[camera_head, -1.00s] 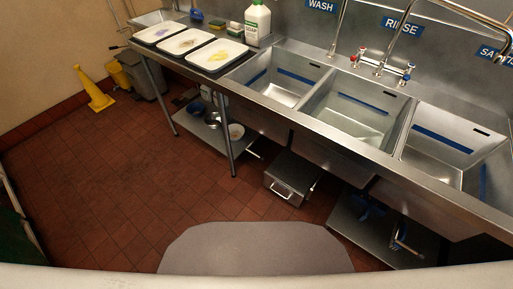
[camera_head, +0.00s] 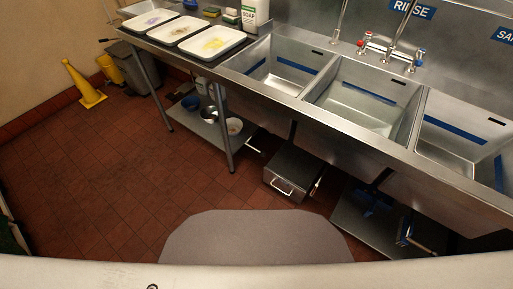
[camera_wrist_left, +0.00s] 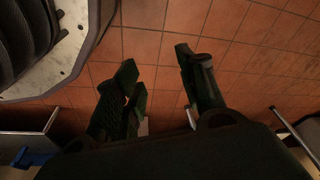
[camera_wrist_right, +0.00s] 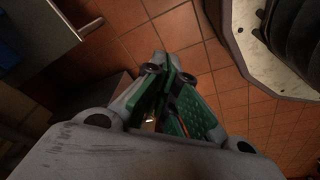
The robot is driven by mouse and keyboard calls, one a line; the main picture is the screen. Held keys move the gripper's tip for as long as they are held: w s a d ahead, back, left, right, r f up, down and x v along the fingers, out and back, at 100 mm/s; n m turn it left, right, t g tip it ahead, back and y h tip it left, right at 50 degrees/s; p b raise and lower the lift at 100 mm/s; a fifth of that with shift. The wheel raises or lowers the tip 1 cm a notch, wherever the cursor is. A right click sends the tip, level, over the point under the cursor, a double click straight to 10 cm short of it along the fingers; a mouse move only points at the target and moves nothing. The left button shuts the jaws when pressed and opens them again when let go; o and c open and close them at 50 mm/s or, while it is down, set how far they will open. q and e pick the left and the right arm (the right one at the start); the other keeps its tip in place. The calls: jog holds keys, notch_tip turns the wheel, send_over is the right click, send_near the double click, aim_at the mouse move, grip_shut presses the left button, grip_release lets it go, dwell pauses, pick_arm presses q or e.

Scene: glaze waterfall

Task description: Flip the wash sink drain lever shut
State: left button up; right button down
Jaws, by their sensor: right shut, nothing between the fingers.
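The wash sink (camera_head: 262,81) is the leftmost of the steel basins in the head view. Its blue strip and inner walls show. Below the sinks, short pale bars stick out under the front, one near the lower shelf (camera_head: 254,150) and one beside the steel box (camera_head: 318,186). They are too small to tell which is the wash drain lever or how it is set. My left gripper (camera_wrist_left: 153,62) is open and empty above the tiled floor in the left wrist view. My right gripper (camera_wrist_right: 165,66) is shut and empty in the right wrist view. Neither gripper shows in the head view.
A steel box with a handle (camera_head: 291,172) stands under the sinks. A lower shelf (camera_head: 208,127) holds bowls. A low platform (camera_head: 350,217) with blue parts lies to the right. A yellow cone (camera_head: 85,85) stands far left. The tiled floor in front is mostly clear.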

jog(key=w+a+r+n+t+y+b, duration=0.1)
jog(key=w+a+r+b, duration=0.3)
jog(key=r, duration=0.6)
jog(key=w+a+r+t+b, duration=0.15)
jog(key=w+r+b, duration=0.35)
jog(key=r, duration=0.5)
pick_arm(q)
jog(key=w+d+r, duration=0.2)
jog(key=r, duration=0.7)
jog(key=w+d+r, duration=0.1)
jog(key=w+r, duration=0.1)
jog(key=r, duration=0.7)
pick_arm(e)
jog(key=w+a+r+n+t+y, duration=0.2)
jog(key=w+a+r+n+y, duration=0.35)
jog(key=w+a+r, duration=0.75)
pick_arm(q)
jog(key=s+d+f+h, duration=0.1)
jog(key=s+d+f, duration=0.1)
jog(key=f, duration=0.5)
jog(key=shift+s+d+f+b, duration=0.3)
jog(key=shift+d+b, duration=0.1)
jog(key=shift+d, duration=0.25)
pick_arm(e)
jog(key=w+r+n, duration=0.2)
jog(key=w+n, duration=0.1)
jog(key=w, duration=0.4)
jog(key=shift+w+a, duration=0.15)
jog(key=shift+a, duration=0.25)
jog(key=shift+w+a+f, duration=0.1)
